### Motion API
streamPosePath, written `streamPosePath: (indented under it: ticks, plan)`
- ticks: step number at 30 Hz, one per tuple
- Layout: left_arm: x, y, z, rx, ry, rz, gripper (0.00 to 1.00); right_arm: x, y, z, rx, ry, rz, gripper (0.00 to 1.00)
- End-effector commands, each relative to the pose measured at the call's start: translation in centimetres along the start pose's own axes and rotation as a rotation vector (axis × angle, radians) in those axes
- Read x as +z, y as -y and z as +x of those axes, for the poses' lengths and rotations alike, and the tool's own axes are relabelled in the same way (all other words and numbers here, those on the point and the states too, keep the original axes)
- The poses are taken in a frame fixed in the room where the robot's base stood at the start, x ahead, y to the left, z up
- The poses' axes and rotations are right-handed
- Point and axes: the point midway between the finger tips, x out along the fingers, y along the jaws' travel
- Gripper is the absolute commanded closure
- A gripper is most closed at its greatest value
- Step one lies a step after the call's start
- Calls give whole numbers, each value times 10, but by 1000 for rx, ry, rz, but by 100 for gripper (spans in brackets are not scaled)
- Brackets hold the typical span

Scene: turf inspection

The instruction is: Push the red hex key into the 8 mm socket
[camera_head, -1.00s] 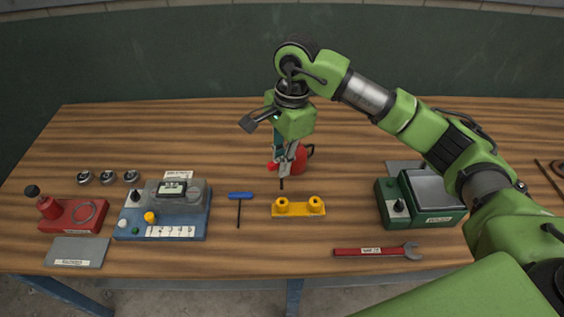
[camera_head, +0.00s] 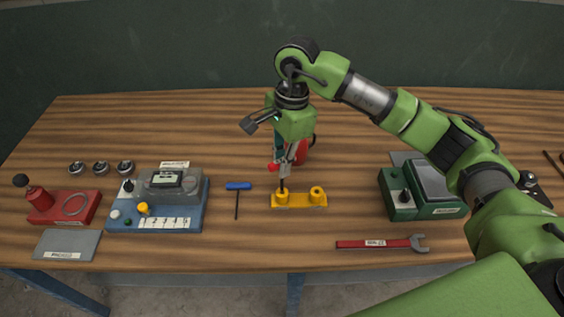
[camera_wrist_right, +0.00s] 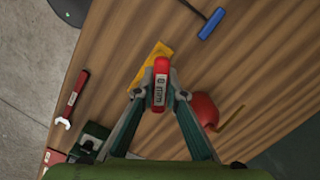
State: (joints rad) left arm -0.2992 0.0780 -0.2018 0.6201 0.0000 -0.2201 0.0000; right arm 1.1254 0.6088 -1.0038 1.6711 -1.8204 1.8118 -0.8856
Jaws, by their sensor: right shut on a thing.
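The red hex key is held by my right gripper (camera_head: 285,165); its red handle (camera_head: 273,167) shows beside the fingers, and its dark shaft (camera_head: 282,185) points straight down. In the right wrist view the red handle (camera_wrist_right: 161,80) carries a white "mm" label and sits between the fingertips (camera_wrist_right: 159,95). The yellow socket block (camera_head: 299,200) has two raised round sockets. The shaft's lower end is at the left socket (camera_head: 282,191); whether it is inside or just above cannot be told. In the wrist view the handle partly hides the block (camera_wrist_right: 148,62). My left gripper is out of view.
A blue-handled hex key (camera_head: 238,186) lies left of the block. A red wrench (camera_head: 380,244) lies in front, a green device (camera_head: 398,205) at right, and a blue-based meter (camera_head: 190,218) at left.

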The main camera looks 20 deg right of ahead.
Motion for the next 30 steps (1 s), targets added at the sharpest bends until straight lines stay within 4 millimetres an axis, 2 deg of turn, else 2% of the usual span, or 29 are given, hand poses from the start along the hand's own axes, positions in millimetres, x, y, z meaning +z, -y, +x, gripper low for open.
streamPosePath:
  ticks: [30]
  plan:
    - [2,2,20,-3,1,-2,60,-3,0,20,0,0,0,100]
